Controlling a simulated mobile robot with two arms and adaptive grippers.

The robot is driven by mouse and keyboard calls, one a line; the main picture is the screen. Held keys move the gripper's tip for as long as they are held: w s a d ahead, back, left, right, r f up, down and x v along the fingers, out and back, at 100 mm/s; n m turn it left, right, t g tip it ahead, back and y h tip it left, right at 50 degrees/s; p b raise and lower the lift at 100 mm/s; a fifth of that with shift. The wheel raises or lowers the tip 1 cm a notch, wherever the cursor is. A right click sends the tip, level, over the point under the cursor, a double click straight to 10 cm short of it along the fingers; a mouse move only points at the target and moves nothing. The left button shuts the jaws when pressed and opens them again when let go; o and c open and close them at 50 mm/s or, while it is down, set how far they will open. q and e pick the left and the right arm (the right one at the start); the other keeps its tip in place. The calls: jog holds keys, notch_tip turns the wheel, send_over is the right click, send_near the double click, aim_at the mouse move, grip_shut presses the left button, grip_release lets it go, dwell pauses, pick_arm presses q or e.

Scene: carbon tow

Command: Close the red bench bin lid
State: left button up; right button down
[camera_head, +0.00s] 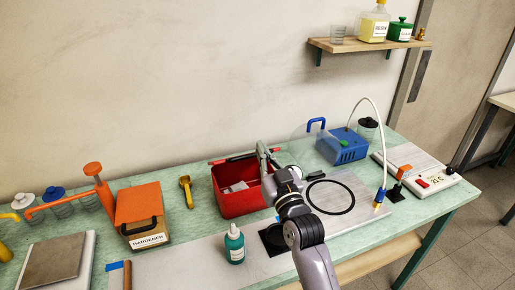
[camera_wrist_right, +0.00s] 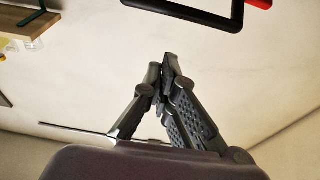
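The red bench bin (camera_head: 236,204) stands on the green bench, open at the top, with pale items (camera_head: 236,187) inside. A thin black-and-red edge (camera_head: 236,158) shows above its back rim; it looks like the raised lid seen nearly edge-on. My right gripper (camera_head: 262,148) is above the bin's right side, close to that edge; I cannot tell whether they touch. In the right wrist view my gripper (camera_wrist_right: 168,60) has its fingertips together with nothing visible between them. A black bar (camera_wrist_right: 205,18) with a red piece (camera_wrist_right: 260,3) is at the top there, apart from the fingertips in the picture. My left gripper is not in view.
A blue pump (camera_head: 345,148) with a hose and a grey plate with a black ring (camera_head: 330,197) lie to the right.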

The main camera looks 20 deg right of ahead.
jog(key=x, duration=0.2)
jog(key=p+x, duration=0.1)
jog(key=x, duration=0.2)
jog(key=shift+w+a+r, duration=0.2)
jog(key=shift+w+r, duration=0.05)
jog(key=shift+r, duration=0.15)
pick_arm(q)
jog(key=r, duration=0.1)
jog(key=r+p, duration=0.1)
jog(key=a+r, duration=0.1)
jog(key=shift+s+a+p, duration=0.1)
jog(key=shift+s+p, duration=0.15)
jog(key=shift+p, duration=0.05)
pick_arm(e)
jog(key=f, duration=0.2)
jog(key=s+f, duration=0.1)
jog(key=shift+s+f, duration=0.15)
jog(key=shift+f, duration=0.25)
pick_arm(q)
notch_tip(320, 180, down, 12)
jog(key=b, duration=1.2)
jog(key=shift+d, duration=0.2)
pick_arm(e)
jog(key=t, duration=0.3)
send_near(255, 155)
jog(key=w, duration=0.1)
jog(key=w+f, duration=0.1)
jog(key=w, duration=0.1)
jog(key=shift+w, duration=0.1)
